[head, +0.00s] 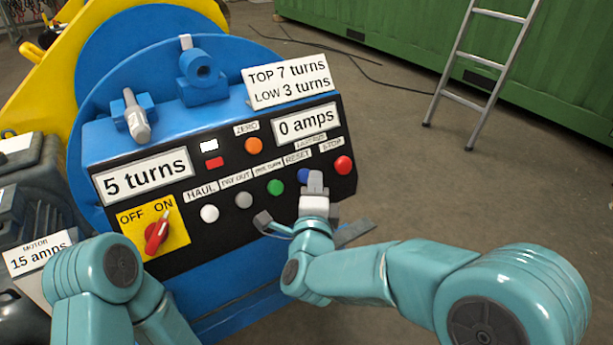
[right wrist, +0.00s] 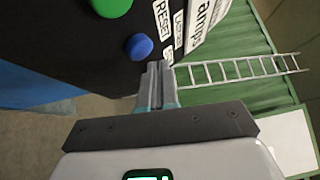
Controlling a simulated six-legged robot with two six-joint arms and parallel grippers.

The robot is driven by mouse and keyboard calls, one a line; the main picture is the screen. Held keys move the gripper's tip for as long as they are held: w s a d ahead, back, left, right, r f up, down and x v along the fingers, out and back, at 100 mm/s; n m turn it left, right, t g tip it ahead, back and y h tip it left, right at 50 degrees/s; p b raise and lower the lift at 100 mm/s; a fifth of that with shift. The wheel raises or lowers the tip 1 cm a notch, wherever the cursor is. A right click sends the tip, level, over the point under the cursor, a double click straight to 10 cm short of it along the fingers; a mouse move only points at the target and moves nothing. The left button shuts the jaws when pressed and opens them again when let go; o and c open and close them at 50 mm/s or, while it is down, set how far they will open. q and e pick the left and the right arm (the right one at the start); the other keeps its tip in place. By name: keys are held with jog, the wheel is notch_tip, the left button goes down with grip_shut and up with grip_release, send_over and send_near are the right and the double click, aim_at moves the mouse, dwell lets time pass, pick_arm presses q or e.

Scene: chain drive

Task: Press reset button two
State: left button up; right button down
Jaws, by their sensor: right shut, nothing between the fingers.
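The black control panel (head: 240,180) carries a row of round buttons. The blue button (head: 302,175) under the RESET label (head: 298,158) is partly hidden by my right gripper (head: 315,181). In the right wrist view the blue button (right wrist: 139,47) is just left of the shut, empty fingertips (right wrist: 159,68). I cannot tell whether the fingertips touch the panel. No label reading "two" is legible. Of my left arm, only links show at the lower left; its gripper is out of view.
Signs read "5 turns" (head: 146,176), "0 amps" (head: 306,124) and "TOP 7 turns, LOW 3 turns" (head: 289,81). The red switch (head: 157,236) points towards ON. A ladder (head: 483,62) leans behind; floor at right is clear.

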jog(key=s+d, duration=0.1)
jog(key=s+r, duration=0.1)
jog(key=s+d+r+b, duration=0.1)
jog(key=shift+s+d+r, duration=0.15)
jog(key=shift+s+d, duration=0.15)
dwell(0.4)
